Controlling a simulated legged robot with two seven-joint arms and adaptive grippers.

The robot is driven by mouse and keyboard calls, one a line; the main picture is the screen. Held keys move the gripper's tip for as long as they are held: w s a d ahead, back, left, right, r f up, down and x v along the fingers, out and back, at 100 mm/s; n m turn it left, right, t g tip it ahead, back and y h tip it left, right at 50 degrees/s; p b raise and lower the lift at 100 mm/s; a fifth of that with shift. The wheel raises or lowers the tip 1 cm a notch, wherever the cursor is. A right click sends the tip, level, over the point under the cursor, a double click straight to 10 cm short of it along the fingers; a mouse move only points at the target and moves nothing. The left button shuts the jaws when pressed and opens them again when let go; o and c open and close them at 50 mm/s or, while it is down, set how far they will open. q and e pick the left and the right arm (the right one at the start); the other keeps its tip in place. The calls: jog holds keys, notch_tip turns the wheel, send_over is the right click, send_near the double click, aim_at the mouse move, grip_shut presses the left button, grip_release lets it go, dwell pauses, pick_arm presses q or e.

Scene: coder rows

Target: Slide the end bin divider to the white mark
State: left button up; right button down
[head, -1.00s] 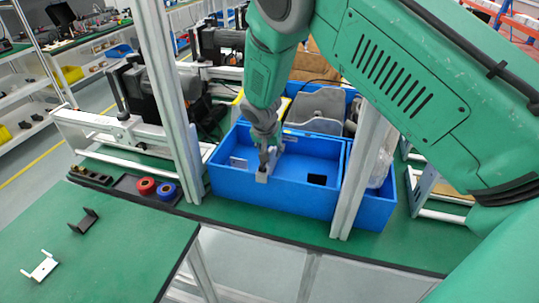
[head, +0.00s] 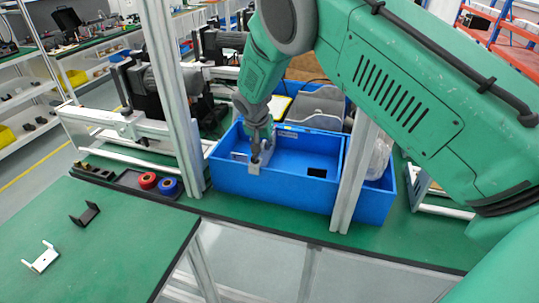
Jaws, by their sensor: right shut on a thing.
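The blue bin (head: 290,192) stands on the green bench behind the upright posts. A light grey divider (head: 254,169) sits at its front wall, left of the bin's middle. My right gripper (head: 260,156) comes down into the bin from above and is shut on the divider, covering much of it. A whitish patch (head: 239,156), perhaps the white mark, shows inside the bin just left of the divider. A black rectangle (head: 317,172) shows on the right part of the bin. My left gripper is not in view.
Silver posts stand at left (head: 176,110) and right (head: 350,185) of the bin. A red roll (head: 147,180) and a blue roll (head: 168,186) lie in a dark tray at left. Black (head: 85,213) and white (head: 42,257) brackets lie on the near green table.

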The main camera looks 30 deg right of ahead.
jog(key=shift+w+a+r+b, duration=0.1)
jog(key=shift+w+a+b, duration=0.1)
jog(key=shift+w+a, duration=0.35)
jog(key=shift+w+a+r+b, duration=0.1)
jog(key=shift+w+a+b, duration=0.2)
jog(key=shift+w, duration=0.35)
jog(key=c, duration=1.6)
grip_release()
jog(key=shift+a, duration=0.1)
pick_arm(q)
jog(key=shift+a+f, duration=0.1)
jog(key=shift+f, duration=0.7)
pick_arm(e)
jog(key=v, duration=1.1)
jog(key=shift+a+r, duration=0.25)
jog(key=shift+a, duration=0.05)
jog(key=shift+w, duration=0.1)
